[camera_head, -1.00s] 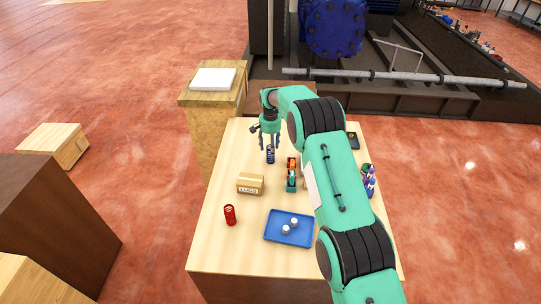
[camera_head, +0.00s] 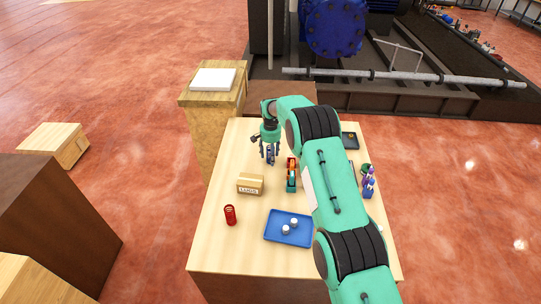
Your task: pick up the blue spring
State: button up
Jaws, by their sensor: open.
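The blue spring (camera_head: 270,157) is dark blue and stands upright on the wooden table (camera_head: 232,155), toward its far side. My gripper (camera_head: 269,159) points down over the spring, with its fingers on either side of it. The fingers are open. They hide part of the spring, and I cannot tell whether they touch it.
A cardboard box marked LUGS (camera_head: 250,184) and an orange-and-green device (camera_head: 291,175) stand nearer than the spring. A red spring (camera_head: 230,215) is at the near left. A blue tray (camera_head: 272,236) holds white pieces. The table left of the gripper is clear.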

jog(key=shift+f, duration=0.15)
dwell(0.4)
jog(key=c, duration=1.3)
jog(key=shift+r+b, duration=0.3)
jog(key=shift+r, duration=1.2)
jog(key=shift+s+r, duration=0.1)
jog(key=shift+r, duration=0.25)
jog(key=s+d, duration=0.1)
jog(key=s, duration=0.4)
jog(key=s+d+r+b, duration=0.1)
jog(key=s+d, duration=0.1)
jog(key=s, duration=0.3)
jog(key=s+d, duration=0.1)
jog(key=s, duration=0.4)
jog(key=shift+s+d+r+b, duration=0.1)
jog(key=shift+d+r+b, duration=0.1)
jog(key=shift+b, duration=0.1)
